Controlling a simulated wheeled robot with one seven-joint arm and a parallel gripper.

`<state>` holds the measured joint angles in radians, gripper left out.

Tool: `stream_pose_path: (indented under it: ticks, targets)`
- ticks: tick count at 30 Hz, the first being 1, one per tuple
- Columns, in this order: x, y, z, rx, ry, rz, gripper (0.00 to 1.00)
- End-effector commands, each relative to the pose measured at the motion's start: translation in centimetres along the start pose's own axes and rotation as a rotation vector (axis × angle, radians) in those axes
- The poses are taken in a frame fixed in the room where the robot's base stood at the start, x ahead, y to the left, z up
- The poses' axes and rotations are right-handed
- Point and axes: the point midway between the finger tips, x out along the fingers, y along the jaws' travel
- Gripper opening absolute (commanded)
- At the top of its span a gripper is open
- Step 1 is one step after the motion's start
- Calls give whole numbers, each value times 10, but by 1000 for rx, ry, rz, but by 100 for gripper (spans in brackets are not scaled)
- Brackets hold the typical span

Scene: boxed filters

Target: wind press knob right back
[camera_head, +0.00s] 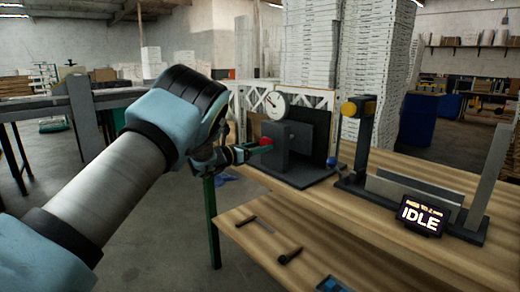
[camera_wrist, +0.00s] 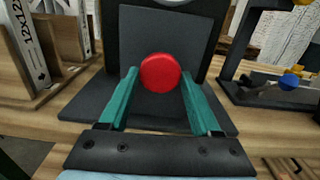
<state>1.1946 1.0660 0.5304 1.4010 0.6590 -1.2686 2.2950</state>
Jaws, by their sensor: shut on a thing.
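The press (camera_head: 290,140) is a dark grey upright block on a flat base, with a round white dial (camera_head: 277,105) on top. Its red round knob (camera_head: 266,142) faces my arm at the left side of the block. In the wrist view the red knob (camera_wrist: 160,73) sits in front of the dark plate. My gripper (camera_head: 257,148) reaches it from the left. In the wrist view the two green fingers of my gripper (camera_wrist: 160,82) are shut on the knob, one on each side. Their tips are partly hidden beside it.
The wooden bench (camera_head: 330,235) carries a second fixture (camera_head: 410,190) at the right with a screen (camera_head: 423,216) reading IDLE. A dark-handled tool (camera_head: 289,255) lies near the front. Boxed filters (camera_wrist: 30,45) stand at the left in the wrist view. Stacked white boxes (camera_head: 375,70) rise behind.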

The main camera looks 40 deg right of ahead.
Motion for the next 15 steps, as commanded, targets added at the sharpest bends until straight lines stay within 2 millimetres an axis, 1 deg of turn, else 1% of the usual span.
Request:
stream_pose_path:
  ticks: [1,8,15]
  targets:
    - [0,0,-3,-20,-2,0,9]
    - [-1,1,-5,-174,-3,1,9]
    - [-1,0,-4,-397,-4,0,9]
